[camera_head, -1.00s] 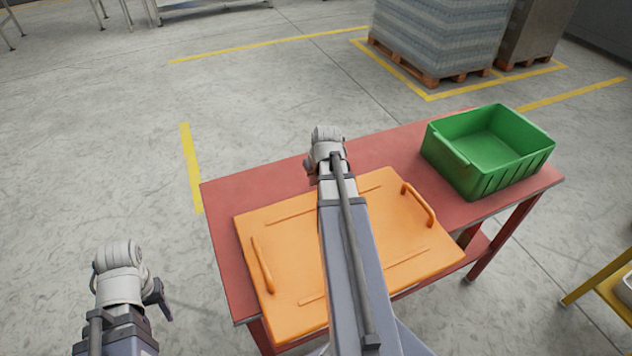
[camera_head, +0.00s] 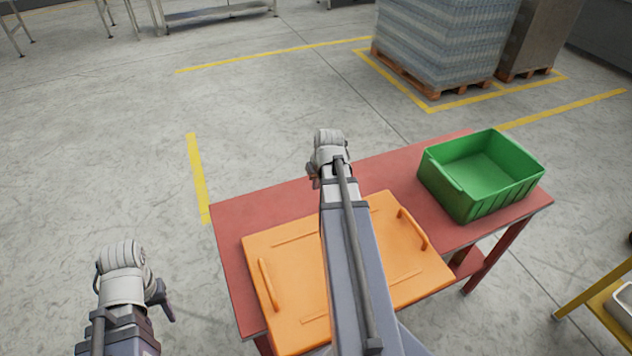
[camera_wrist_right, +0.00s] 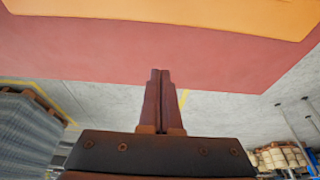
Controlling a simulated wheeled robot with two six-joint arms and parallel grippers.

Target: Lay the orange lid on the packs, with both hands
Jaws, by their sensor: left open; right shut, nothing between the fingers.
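The orange lid (camera_head: 401,269) lies flat on the red table, with a raised handle at its left (camera_head: 269,284) and right (camera_head: 413,228) sides. My right arm crosses in front of its middle and hides part of it. My right gripper (camera_wrist_right: 160,74) is shut and empty, over the table near the lid's far edge; in the head view its fingers are mostly hidden by the wrist. My left gripper (camera_head: 161,299) is open and empty, left of the table and apart from the lid. I cannot make out any packs under the lid.
A green crate (camera_head: 470,208), empty as far as I see, stands on the red table (camera_head: 240,215) at the right. Wrapped stacks on pallets (camera_head: 440,42) stand behind. A yellow stand (camera_head: 600,308) is at the lower right. The floor left of the table is clear.

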